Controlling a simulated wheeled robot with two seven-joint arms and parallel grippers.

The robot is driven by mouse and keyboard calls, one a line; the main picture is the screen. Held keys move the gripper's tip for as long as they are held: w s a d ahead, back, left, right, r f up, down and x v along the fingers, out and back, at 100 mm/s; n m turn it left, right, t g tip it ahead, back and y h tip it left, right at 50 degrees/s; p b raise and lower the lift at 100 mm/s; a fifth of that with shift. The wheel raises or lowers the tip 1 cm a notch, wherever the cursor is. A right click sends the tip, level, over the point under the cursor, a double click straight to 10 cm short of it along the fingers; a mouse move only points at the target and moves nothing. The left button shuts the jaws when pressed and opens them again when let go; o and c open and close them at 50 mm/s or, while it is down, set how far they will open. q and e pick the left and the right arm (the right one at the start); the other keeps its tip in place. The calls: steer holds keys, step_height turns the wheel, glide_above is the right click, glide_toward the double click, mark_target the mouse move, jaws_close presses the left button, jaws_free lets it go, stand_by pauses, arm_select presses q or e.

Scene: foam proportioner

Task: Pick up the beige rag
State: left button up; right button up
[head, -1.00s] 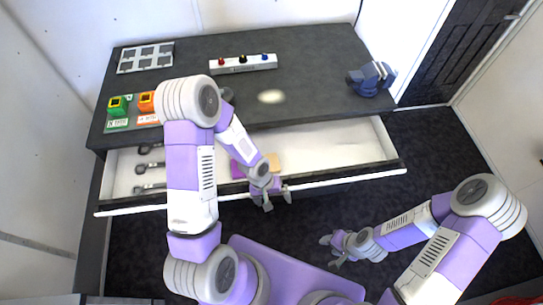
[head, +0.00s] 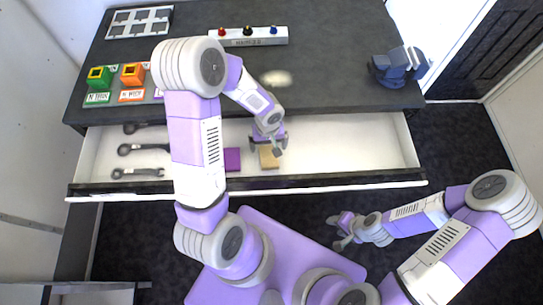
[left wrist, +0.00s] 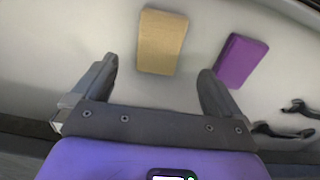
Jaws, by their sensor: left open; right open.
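The beige rag (head: 268,158) is a small folded block lying flat in the open drawer (head: 345,150), just below my left gripper (head: 268,146) in the head view. In the left wrist view the beige rag (left wrist: 162,41) lies beyond and between the open fingers of my left gripper (left wrist: 158,80), apart from them. My left gripper is open and empty over the drawer. My right gripper (head: 338,232) is open and empty over the dark floor, in front of the drawer.
A purple rag (head: 232,159) lies left of the beige one; it also shows in the left wrist view (left wrist: 240,60). Several wrenches (head: 140,149) lie at the drawer's left. The drawer's front edge (head: 330,183) is raised. A vise (head: 400,66) stands on the worktop; the drawer's right side is clear.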

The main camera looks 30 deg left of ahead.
mark_target(269, 156)
arm_select(q)
steer(key=shift+s+f, duration=0.25)
steer(key=shift+f, duration=0.6)
step_height(269, 156, down, 6)
steer(key=shift+w+r+b, duration=0.1)
steer(key=shift+r+b, duration=0.1)
steer(key=shift+b, duration=0.45)
steer(key=c, duration=1.1)
step_height(269, 156, up, 10)
steer(key=p, duration=0.2)
